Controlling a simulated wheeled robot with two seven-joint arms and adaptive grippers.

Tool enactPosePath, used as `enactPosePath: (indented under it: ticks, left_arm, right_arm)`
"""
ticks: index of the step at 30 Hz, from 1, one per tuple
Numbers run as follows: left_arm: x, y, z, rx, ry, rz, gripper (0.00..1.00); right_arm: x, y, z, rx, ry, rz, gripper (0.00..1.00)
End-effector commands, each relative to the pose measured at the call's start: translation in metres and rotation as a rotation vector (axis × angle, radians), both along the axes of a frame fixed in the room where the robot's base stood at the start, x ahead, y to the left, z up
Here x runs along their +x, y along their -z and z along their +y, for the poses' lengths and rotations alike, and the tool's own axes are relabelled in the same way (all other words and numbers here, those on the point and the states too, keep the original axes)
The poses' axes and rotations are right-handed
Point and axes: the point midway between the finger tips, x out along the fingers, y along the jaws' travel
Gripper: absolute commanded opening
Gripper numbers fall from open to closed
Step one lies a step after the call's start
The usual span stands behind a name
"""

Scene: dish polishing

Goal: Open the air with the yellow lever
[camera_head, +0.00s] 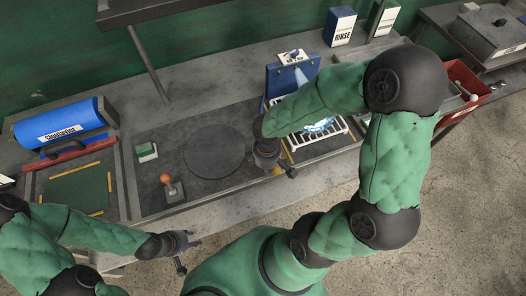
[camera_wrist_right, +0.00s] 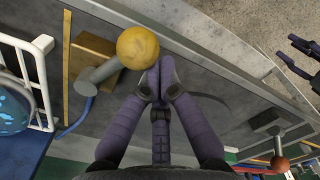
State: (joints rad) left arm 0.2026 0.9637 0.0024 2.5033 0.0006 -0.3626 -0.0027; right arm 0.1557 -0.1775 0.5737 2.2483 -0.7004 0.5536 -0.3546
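The yellow lever's round knob (camera_wrist_right: 138,47) shows in the right wrist view, on a grey stem (camera_wrist_right: 98,75) rising from a tan base (camera_wrist_right: 92,62). My right gripper (camera_wrist_right: 160,75) is beside the knob, its purple fingertips together with nothing visible between them. Whether it touches the knob I cannot tell. In the head view my right gripper (camera_head: 277,163) hangs over the bench's front edge and hides the lever. My left gripper (camera_head: 187,250) is low in front of the bench, fingers apart and empty.
An orange-knobbed lever (camera_head: 166,179) stands left on the bench, near a green-topped switch box (camera_head: 146,152) and a dark round disc (camera_head: 214,153). A white rack (camera_head: 330,135) and blue stand (camera_head: 285,82) are beside my right arm. A blue cylinder machine (camera_head: 65,125) is far left.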

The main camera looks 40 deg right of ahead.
Motion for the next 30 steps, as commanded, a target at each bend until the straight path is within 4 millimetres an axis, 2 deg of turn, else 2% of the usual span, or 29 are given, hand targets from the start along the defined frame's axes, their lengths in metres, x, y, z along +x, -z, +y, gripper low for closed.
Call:
enactPosePath:
  ticks: [16,30]
  left_arm:
    - [0.0,-0.001,0.0,0.0,0.0,0.0,0.4]
    - [0.0,-0.002,0.0,0.0,0.0,0.0,0.4]
  right_arm:
    - [-0.012,0.0,-0.008,0.0,0.001,0.0,0.0]
    - [-0.014,0.0,-0.011,0.0,0.0,0.0,0.0]
